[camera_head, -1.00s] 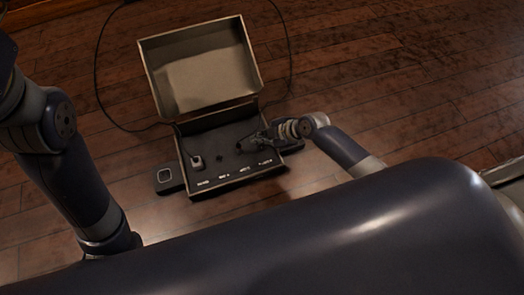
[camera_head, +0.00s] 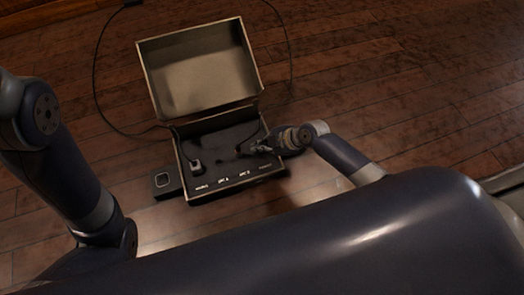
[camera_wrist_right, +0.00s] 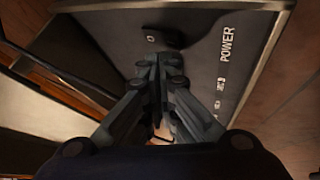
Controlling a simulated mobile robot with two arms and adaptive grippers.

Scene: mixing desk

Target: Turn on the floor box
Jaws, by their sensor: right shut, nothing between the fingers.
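The floor box (camera_head: 179,158) stands open on the wooden floor in the head view, its lid (camera_head: 203,75) raised at the back. Its dark panel (camera_head: 215,165) has a row of white labels along the front edge. In the right wrist view the POWER label (camera_wrist_right: 228,45) is readable on the panel (camera_wrist_right: 200,75), and a dark switch-like part (camera_wrist_right: 172,37) lies left of it. My right gripper (camera_head: 242,149) is shut and empty over the panel's right half. In the wrist view its fingertips (camera_wrist_right: 160,60) are close to the dark part; contact is unclear. My left gripper is out of view.
A plug with a cable (camera_head: 196,165) sits in the panel's left part. A small dark device (camera_head: 166,181) is on the floor beside the box's left side. A black cable (camera_head: 97,85) loops behind the box. Bare floor (camera_head: 400,90) lies to the right.

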